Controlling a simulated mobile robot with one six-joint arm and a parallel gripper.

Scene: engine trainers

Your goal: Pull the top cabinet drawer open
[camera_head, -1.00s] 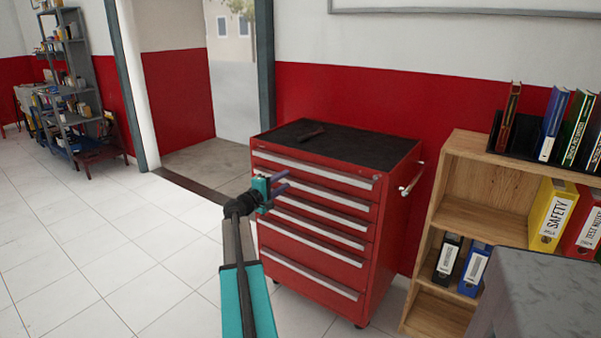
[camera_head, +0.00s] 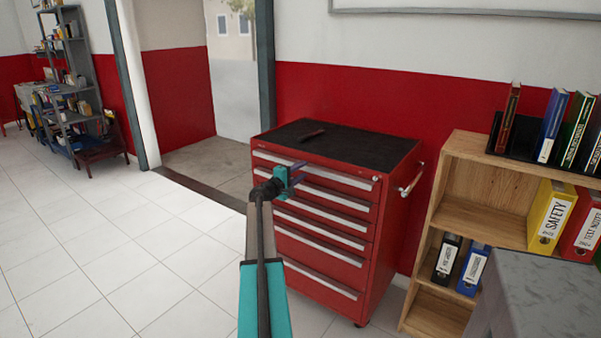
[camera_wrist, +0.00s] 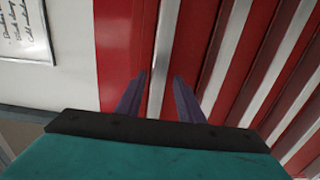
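The red tool cabinet (camera_head: 392,240) stands against the wall with all its drawers shut. Its top drawer (camera_head: 345,171) has a long silver handle strip (camera_head: 335,173) across the front. My gripper (camera_head: 300,172) is in front of the top drawer, left of its middle. In the wrist view, its two purple fingers (camera_wrist: 159,88) are open and apart. The silver strip (camera_wrist: 166,45) nearest the cabinet's top runs between them in the picture. I cannot tell whether the fingers touch it.
A dark tool (camera_head: 311,134) lies on the cabinet's black top. A side handle (camera_head: 411,180) sticks out at right. A wooden bookshelf (camera_head: 467,210) with binders and a grey surface (camera_head: 545,300) stand to the right. The tiled floor (camera_head: 110,230) at left is clear.

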